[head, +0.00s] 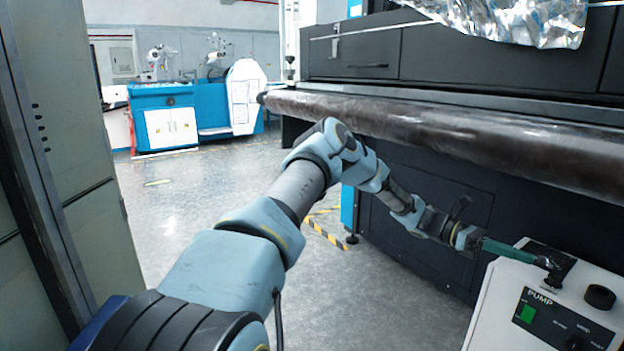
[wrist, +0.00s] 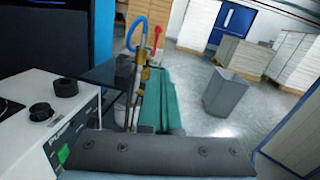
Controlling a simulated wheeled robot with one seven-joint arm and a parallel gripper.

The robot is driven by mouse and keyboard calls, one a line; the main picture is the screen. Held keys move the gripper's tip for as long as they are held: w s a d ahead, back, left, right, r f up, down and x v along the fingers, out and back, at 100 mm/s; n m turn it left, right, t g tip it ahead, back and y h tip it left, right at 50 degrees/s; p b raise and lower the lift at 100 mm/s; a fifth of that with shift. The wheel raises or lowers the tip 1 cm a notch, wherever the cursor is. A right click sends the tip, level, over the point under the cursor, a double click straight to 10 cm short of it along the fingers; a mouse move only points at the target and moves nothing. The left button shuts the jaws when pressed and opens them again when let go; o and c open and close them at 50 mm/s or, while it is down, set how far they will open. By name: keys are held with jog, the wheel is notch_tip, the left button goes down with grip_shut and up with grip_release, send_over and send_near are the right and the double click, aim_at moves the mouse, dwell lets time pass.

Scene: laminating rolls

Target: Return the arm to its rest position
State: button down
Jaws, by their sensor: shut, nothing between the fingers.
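My arm stretches from the lower left of the head view toward the right. My gripper (head: 536,259) has green fingers that are closed, with nothing seen between them. Its tip is at the far edge of the white pump box (head: 485,318), in front of a dark fitting on its top; I cannot tell whether they touch. In the wrist view the green fingers of my gripper (wrist: 160,75) point away from the camera. The pump box also shows there at the left (wrist: 22,140), with its black knob (wrist: 66,87) and green switch (wrist: 62,153).
A long dark roller (head: 450,138) runs along the black machine (head: 440,60) above my forearm. Silver foil (head: 520,20) hangs above it. A grey cabinet (head: 70,150) stands close at the left. A grey bin (wrist: 225,92) stands on open floor.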

jog(key=w+a+f+m+t+y, duration=0.1)
jog(key=a+f+m+t+y, duration=0.25)
jog(key=a, duration=1.05)
jog(key=w+a+r+m+t+y, duration=0.1)
jog(key=a+m+t+y, duration=0.35)
jog(key=a, duration=0.85)
jog(key=s+a+r+m+t+y, duration=0.2)
jog(key=a+r+t, duration=0.15)
jog(key=a, duration=0.85)
jog(key=s+a+r+m+t+y, duration=0.15)
jog(key=a+t, duration=0.25)
jog(key=a, duration=0.8)
notch_tip(320, 180, up, 19)
jog(key=p, duration=1.9)
jog(key=shift+s+d, duration=0.25)
